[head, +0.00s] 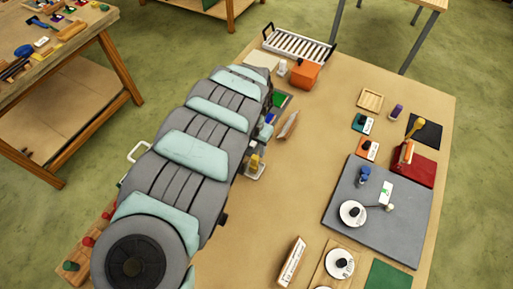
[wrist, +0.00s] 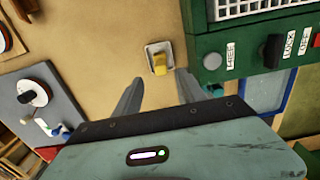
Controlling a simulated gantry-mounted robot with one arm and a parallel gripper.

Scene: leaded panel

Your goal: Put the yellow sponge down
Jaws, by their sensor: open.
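The yellow sponge (wrist: 159,64) lies in a small white dish (wrist: 150,50) on the tan tabletop in the wrist view. In the head view the sponge (head: 254,162) and dish (head: 257,174) show just right of my arm. My gripper (wrist: 163,77) is open, its two grey fingers apart with nothing between them. The sponge shows just beyond the fingertips, roughly centred between them; I cannot tell the exact gap. My arm hides the gripper in the head view.
A green machine (wrist: 225,60) with knobs stands right of the dish in the wrist view. In the head view, a grey mat (head: 345,215) with a white disc (head: 353,213) lies to the right. An orange box (head: 305,75) stands at the back. The table's middle is mostly clear.

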